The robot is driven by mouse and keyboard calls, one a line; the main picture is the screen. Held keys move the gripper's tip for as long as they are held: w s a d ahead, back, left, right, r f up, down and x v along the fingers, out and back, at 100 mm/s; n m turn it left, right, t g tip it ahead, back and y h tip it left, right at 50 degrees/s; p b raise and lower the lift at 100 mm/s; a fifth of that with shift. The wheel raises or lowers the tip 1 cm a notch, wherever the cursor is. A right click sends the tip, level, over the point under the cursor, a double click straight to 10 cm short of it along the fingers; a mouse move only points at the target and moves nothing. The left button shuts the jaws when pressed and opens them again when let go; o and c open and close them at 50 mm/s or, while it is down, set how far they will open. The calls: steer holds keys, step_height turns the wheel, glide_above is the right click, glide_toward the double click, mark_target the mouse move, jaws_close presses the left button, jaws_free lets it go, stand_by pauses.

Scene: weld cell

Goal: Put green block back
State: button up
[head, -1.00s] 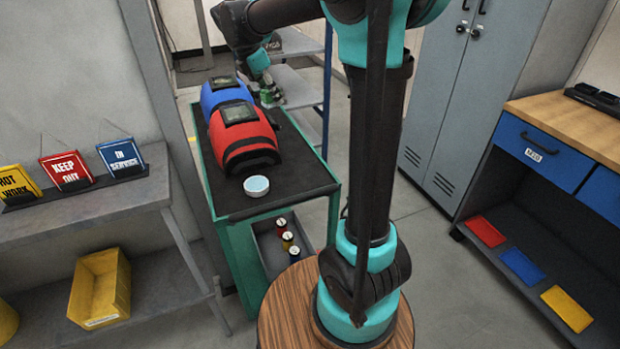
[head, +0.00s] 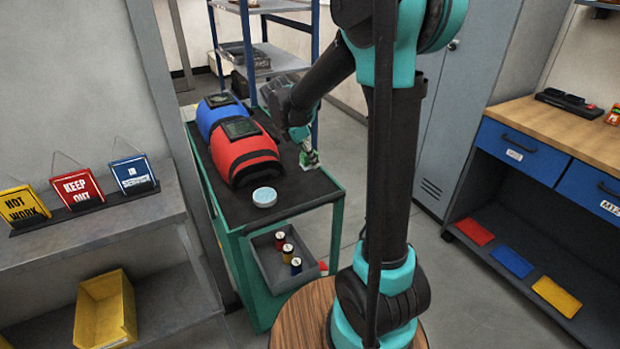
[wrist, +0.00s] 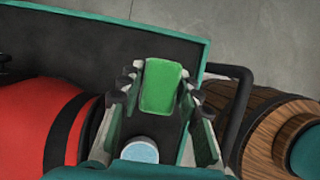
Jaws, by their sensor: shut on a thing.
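The green block (wrist: 161,84) sits between the fingers of my gripper (wrist: 161,88) in the wrist view, with a finger against each side. In the head view my gripper (head: 308,156) hangs over the right side of the green cart's dark top (head: 285,195), to the right of the red welding helmet (head: 245,152). Only a small bit of green shows at the fingertips there. I cannot tell whether the block touches the cart top.
A blue helmet (head: 216,112) stands behind the red one. A round white tin with a pale blue top (head: 264,197) is near the cart's front edge. Several small spools (head: 288,252) lie in the cart's lower tray. A blue-drawer workbench (head: 520,155) is at the right.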

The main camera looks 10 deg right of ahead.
mark_target(302, 161)
steer(key=shift+f, duration=4)
steer(key=shift+f, duration=0.1)
steer(key=o, duration=1.1)
steer(key=v, duration=1.2)
